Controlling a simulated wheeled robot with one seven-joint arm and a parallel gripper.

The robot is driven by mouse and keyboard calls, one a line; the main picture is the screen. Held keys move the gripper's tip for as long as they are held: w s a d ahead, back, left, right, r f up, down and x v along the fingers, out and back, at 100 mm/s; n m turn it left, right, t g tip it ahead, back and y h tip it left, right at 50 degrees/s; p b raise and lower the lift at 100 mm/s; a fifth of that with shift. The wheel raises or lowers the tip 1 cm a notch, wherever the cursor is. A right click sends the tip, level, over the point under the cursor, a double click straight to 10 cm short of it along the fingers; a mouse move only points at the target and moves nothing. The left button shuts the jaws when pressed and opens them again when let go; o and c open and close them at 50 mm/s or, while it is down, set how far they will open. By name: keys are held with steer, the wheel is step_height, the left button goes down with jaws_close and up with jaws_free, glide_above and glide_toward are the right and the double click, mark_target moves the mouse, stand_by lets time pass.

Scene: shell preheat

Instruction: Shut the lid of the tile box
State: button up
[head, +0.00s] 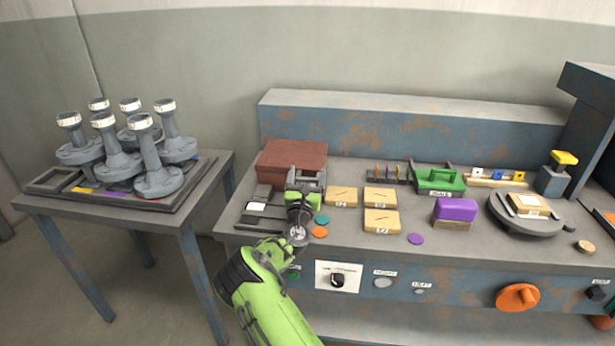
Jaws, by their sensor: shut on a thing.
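The reddish-brown tile box (285,153) stands at the back left of the bench, and its broad brown panel looks like the lid. I cannot tell the lid's exact angle, as my arm hides part of the box's front. My gripper (306,172) is at the box's front right. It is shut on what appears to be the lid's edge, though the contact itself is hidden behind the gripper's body.
Dark trays (258,209) lie left of my gripper. Wooden tiles (381,221) and coloured discs (320,232) lie to its right. Further right are a green box (438,180), a purple block (456,210) and a round plate (525,220). A side table (190,208) holds grey stands.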

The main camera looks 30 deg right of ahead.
steer(key=shift+f, duration=0.4)
steer(key=o, duration=1.3)
steer(key=shift+a, duration=0.1)
steer(key=shift+o, duration=0.3)
steer(key=shift+r, duration=0.15)
steer(key=p+v, duration=0.1)
steer(key=v, duration=1.5)
